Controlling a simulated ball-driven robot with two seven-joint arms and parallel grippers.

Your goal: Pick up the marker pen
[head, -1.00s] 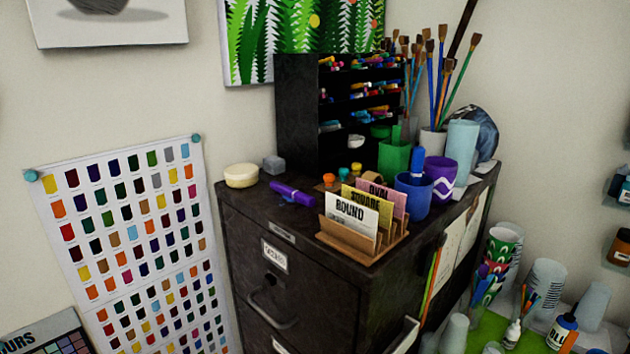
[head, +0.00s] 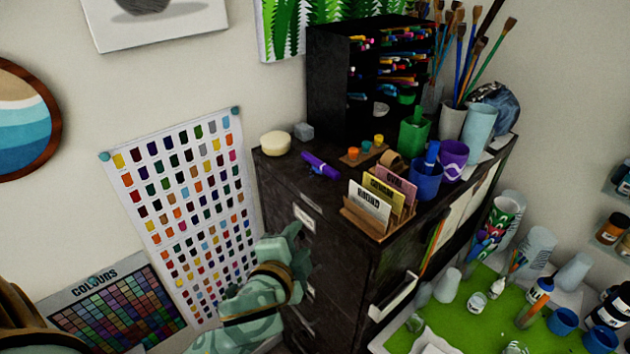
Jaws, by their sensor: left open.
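A purple marker pen (head: 321,165) lies on top of the dark filing cabinet, near its left front edge. A small blue piece shows at its lower side. My left gripper (head: 298,238) is pale green with a brown band, and is in front of the cabinet's drawer face, below the pen and apart from it. Its jaws are open and I see nothing held in them. My right gripper is out of view.
A black marker rack (head: 328,75) rises behind. A green-topped table (head: 470,325) with cups is at lower right.

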